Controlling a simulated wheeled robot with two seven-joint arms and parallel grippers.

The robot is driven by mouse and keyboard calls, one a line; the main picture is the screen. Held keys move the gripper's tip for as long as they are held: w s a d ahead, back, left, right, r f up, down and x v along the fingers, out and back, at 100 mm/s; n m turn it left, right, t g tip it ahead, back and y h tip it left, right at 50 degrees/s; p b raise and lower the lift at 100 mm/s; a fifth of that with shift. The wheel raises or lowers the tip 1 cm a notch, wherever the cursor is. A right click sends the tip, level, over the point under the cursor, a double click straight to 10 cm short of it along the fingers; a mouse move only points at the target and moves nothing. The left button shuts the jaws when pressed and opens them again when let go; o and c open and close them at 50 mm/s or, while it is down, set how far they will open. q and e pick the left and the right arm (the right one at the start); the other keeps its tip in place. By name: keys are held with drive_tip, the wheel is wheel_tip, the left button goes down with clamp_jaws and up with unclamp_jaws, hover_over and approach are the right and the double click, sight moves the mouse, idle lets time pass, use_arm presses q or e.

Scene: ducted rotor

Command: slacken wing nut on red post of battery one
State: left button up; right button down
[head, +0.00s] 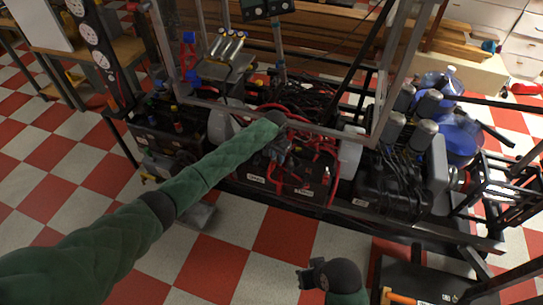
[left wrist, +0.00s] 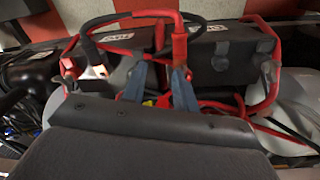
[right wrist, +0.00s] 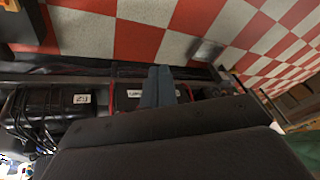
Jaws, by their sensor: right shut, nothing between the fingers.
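Two black batteries stand side by side in the rig; in the left wrist view, one (left wrist: 125,40) is at left and the other (left wrist: 225,58) at right. I cannot tell which is battery one. Thick red cables (left wrist: 150,14) loop over them. My left gripper (left wrist: 159,72) has its two blue-grey fingers apart over the batteries, with nothing clearly held. In the head view, the left gripper (head: 280,147) is at the batteries' top (head: 258,172). The wing nut and red post are too small to make out. My right gripper (head: 308,275) is low and away from the batteries, its fingers (right wrist: 158,82) together and empty.
Metal frame bars (head: 330,130) cross above the batteries. Black units with cables (head: 395,190) and blue containers (head: 460,130) stand to the right. Another dark box (head: 165,140) is at left. The checkered floor (head: 240,265) in front is mostly clear.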

use_arm(q)
drive_tip(key=shift+y, duration=0.4)
drive_tip(key=w+a, duration=0.1)
drive_tip(key=w+r, duration=0.1)
drive_tip(key=w+a+r, duration=0.1)
drive_tip(key=shift+w+a+r, duration=0.25)
drive_tip(key=shift+a, duration=0.05)
drive_tip(key=shift+f+p, duration=0.35)
drive_tip(key=shift+f, duration=3.45)
drive_tip(key=shift+c, duration=0.4)
clamp_jaws()
